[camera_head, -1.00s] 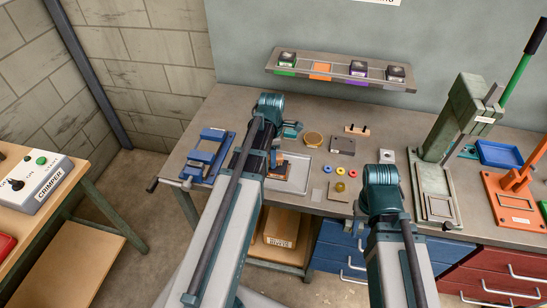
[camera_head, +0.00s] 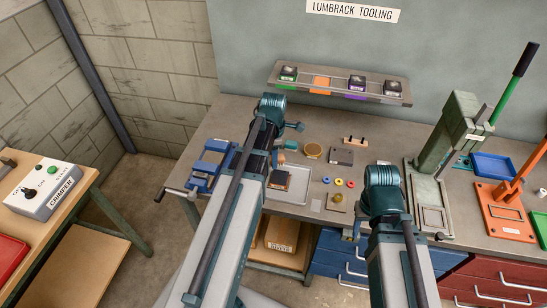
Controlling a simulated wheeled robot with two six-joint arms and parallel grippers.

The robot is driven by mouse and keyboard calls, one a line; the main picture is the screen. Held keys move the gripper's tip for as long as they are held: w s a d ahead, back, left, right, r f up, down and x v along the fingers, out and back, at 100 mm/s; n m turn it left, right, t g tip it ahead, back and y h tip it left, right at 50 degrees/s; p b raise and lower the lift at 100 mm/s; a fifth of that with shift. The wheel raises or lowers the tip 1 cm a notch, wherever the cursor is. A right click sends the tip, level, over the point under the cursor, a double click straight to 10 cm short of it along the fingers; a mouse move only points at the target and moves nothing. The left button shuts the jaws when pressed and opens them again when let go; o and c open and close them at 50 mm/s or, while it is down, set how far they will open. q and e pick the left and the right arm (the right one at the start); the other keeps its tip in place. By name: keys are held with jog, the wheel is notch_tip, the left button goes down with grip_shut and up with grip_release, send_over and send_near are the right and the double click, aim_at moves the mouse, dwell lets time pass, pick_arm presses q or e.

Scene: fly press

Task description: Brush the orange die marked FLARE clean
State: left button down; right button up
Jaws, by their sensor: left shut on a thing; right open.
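The orange die (camera_head: 278,179), dark on top with orange at its edge, sits on the pale square tray (camera_head: 297,194) near the bench's front. Its FLARE marking is too small to read. My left gripper (camera_head: 275,156) is just behind the die in the picture, partly covered by my own forearm. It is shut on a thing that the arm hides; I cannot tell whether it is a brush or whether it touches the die. My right gripper (camera_head: 351,231) is open, low at the bench's front edge, away from the die and partly hidden by its wrist.
A blue vise (camera_head: 209,164) stands left of the tray. A round tan item (camera_head: 313,151), a grey block (camera_head: 341,156) and small coloured rings (camera_head: 338,182) lie to the right. A green press (camera_head: 455,135) and an orange press (camera_head: 500,200) stand further right. A shelf (camera_head: 300,83) holds other dies.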

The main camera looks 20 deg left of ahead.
pick_arm(q)
notch_tip(320, 180, up, 3)
jog(key=p, duration=0.3)
jog(key=shift+r, duration=0.1)
dwell(0.5)
